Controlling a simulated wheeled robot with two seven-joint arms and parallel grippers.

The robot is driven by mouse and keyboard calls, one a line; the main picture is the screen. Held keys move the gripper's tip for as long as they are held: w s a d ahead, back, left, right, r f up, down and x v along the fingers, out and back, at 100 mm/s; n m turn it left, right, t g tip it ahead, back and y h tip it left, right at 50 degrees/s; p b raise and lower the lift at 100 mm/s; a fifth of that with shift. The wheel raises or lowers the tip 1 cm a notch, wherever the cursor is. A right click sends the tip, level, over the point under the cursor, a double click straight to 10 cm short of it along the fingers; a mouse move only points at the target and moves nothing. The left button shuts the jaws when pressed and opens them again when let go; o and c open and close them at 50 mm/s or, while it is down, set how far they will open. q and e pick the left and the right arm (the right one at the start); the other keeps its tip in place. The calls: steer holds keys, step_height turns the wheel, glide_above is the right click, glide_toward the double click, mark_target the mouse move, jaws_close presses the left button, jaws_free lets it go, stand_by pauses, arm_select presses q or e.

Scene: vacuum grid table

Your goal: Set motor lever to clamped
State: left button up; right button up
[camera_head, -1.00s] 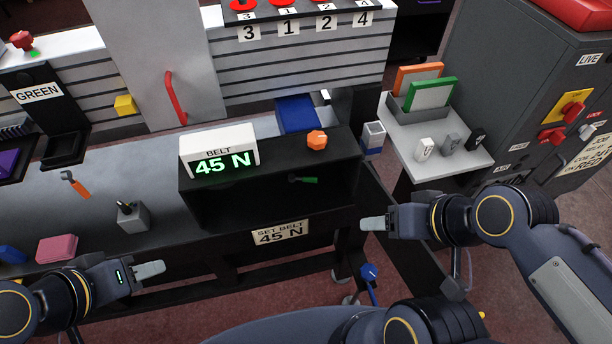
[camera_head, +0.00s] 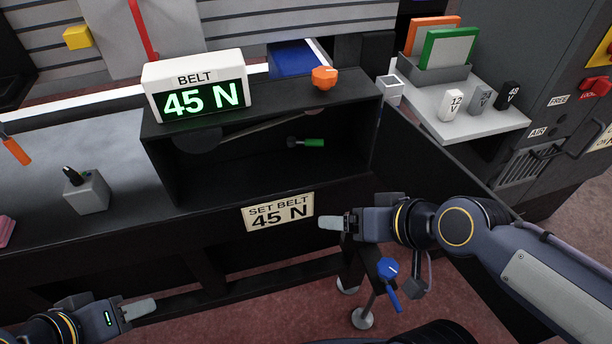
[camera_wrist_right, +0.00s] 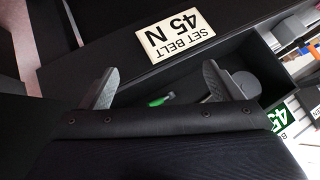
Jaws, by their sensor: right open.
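A small lever with a green handle (camera_head: 312,142) lies roughly level inside the open-fronted black box (camera_head: 262,180) under the belt display; I take it for the motor lever, though no label shows on it. The green handle also shows in the right wrist view (camera_wrist_right: 161,100), seen between the fingers. My right gripper (camera_head: 331,223) is open and empty, in front of and below the box, apart from the handle. Both its fingers show in the right wrist view (camera_wrist_right: 161,82). My left gripper (camera_head: 138,308) is low at the left, away from the lever; its finger gap is not visible.
The belt display (camera_head: 197,86) reads 45 N, and the sign (camera_head: 279,212) reads SET BELT 45 N. An orange knob (camera_head: 324,77) sits on the box top. A blue-handled lever (camera_head: 389,270) stands below my right gripper. A grey shelf (camera_head: 462,125) holds small blocks.

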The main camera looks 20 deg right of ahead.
mark_target(308, 145)
steer(key=w+a+t+h, duration=0.1)
steer(key=w+a+t, duration=0.1)
steer(key=w, duration=0.3)
steer(key=w+a+f+m+t+h, duration=0.1)
steer(key=w+a+t, duration=0.1)
steer(key=w, duration=0.3)
steer(key=w+a+m+t+h+b, duration=0.1)
steer(key=w+a+t, duration=0.1)
steer(key=w, duration=0.3)
steer(key=shift+f+t, duration=0.3)
steer(key=shift+t, duration=0.1)
steer(key=shift+w+f+m+t+h, duration=0.15)
steer(key=shift+m+h, duration=0.05)
steer(key=shift+h, duration=0.3)
steer(key=shift+w+f+m+t+h, duration=0.1)
steer(key=shift+f+m+t+h, duration=0.1)
steer(key=shift+h, duration=0.3)
steer(key=shift+d+f+h, duration=0.1)
steer(key=shift+h, duration=0.9)
steer(key=h, duration=0.1)
steer(key=s+t+h, duration=0.1)
steer(key=shift+d+h, duration=0.2)
steer(key=shift+h, duration=0.1)
steer(key=shift+s+d+t+h, duration=0.15)
steer(key=shift+t+h, duration=0.2)
steer(key=shift+h, duration=0.15)
steer(key=x, duration=0.7)
steer(key=shift+w+d, duration=0.15)
steer(key=shift+w, duration=0.1)
steer(key=shift+c, duration=0.4)
